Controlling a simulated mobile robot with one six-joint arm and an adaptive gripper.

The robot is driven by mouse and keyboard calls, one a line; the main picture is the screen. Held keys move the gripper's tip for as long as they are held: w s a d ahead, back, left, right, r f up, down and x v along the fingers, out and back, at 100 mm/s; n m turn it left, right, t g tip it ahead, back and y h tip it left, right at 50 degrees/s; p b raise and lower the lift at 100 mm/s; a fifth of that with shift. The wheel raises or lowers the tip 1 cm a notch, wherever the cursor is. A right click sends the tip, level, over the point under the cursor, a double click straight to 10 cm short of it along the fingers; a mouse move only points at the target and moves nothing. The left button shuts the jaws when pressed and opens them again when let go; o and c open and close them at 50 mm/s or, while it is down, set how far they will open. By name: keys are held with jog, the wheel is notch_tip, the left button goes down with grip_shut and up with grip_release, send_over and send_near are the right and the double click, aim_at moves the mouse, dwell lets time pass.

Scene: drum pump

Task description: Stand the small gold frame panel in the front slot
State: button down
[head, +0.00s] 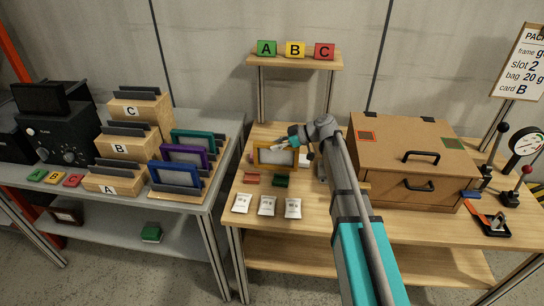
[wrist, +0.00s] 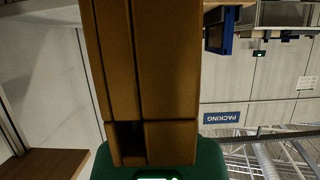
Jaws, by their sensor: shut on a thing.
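My gripper (head: 290,144) is shut on the small gold frame panel (head: 262,157), gripping it near its upper right. On the left table, a wooden rack (head: 206,190) holds teal (head: 193,139), purple (head: 183,150) and blue (head: 160,175) frames in a row.
Red (head: 252,180) and green (head: 281,181) pieces and three white packets (head: 267,206) lie in front of the panel. A brown box (head: 400,155) stands right of my arm. Card blocks (head: 295,49) sit on a shelf behind. A gap separates the tables.

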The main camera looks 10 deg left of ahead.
aim_at(276, 163)
jog(key=shift+w, duration=0.1)
dwell(0.3)
jog(key=shift+w+a+f+b, duration=0.15)
jog(key=shift+w+f+b, duration=0.3)
jog(key=shift+f+b, duration=0.3)
jog(key=shift+s+f+b, duration=0.1)
jog(key=shift+f+b, duration=1.15)
jog(key=shift+f, duration=0.05)
jog(key=shift+f, duration=0.15)
jog(key=shift+c, duration=2.2)
grip_release()
jog(key=shift+r, duration=0.25)
jog(key=p+v, duration=0.5)
jog(key=v, duration=0.7)
jog(key=shift+p, duration=0.35)
jog(key=shift+o, duration=0.2)
